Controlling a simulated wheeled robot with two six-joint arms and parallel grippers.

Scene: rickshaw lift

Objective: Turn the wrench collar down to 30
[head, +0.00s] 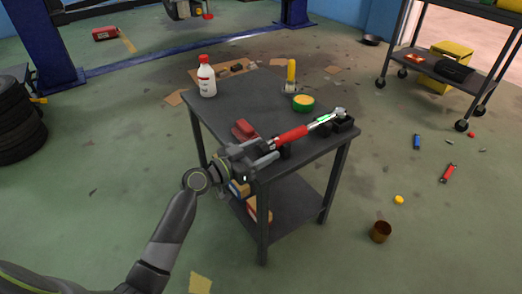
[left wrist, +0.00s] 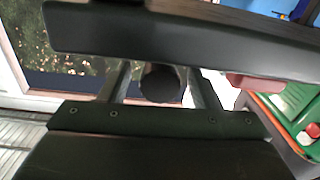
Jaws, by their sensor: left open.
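The torque wrench (head: 291,137) lies above the right front part of the dark cart top, with a red handle and a green-marked shaft (head: 325,120) pointing to the far right. A black holder (head: 340,125) is by its head. My left gripper (head: 270,151) is open at the near left end of the handle. In the left wrist view a dark round end (left wrist: 160,84), likely the wrench's collar end, shows between my gripper's dark parts. I cannot tell whether they touch it. The collar's reading is too small to read. My right gripper is not in view.
On the cart top (head: 240,98) stand a white bottle (head: 207,80), a yellow-handled tool (head: 291,75), a green-yellow round tin (head: 303,103) and a red block (head: 243,130). A shelf cart (head: 440,65) stands at the back right. Small items lie on the floor at right.

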